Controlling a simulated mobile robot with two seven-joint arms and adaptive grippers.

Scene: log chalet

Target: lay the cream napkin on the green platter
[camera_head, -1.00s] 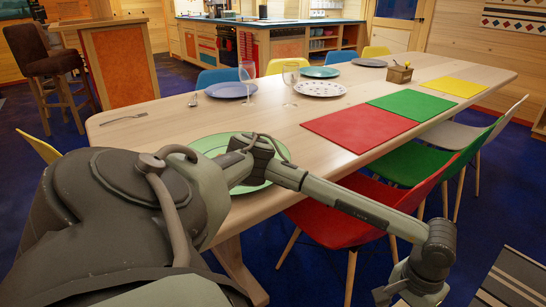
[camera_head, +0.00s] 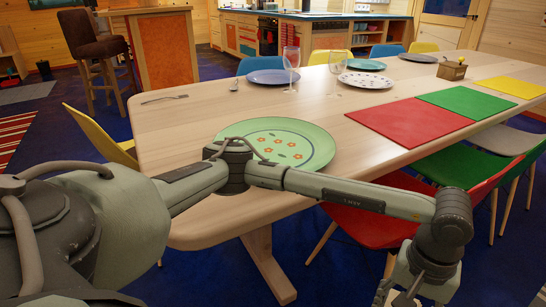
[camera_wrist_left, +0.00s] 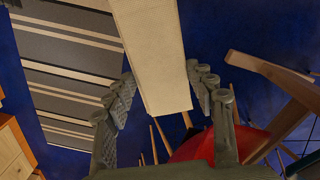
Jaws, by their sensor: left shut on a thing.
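The green platter (camera_head: 282,140), with a pattern of small red flowers, lies flat on the near end of the wooden table in the head view. Part of its near left edge is hidden by my left arm. The cream napkin (camera_wrist_left: 152,45) shows in the left wrist view as a long pale strip between the fingers of my left gripper (camera_wrist_left: 160,78), which is shut on it. In the head view this gripper (camera_head: 405,292) is at the bottom right, below the table top and apart from the platter. My right gripper is not in view.
The table (camera_head: 190,120) also bears a fork (camera_head: 165,98), blue plates, glasses and red (camera_head: 410,121), green and yellow mats. A red chair (camera_head: 375,222) stands close to my left arm at the table's side. The table around the platter is mostly clear.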

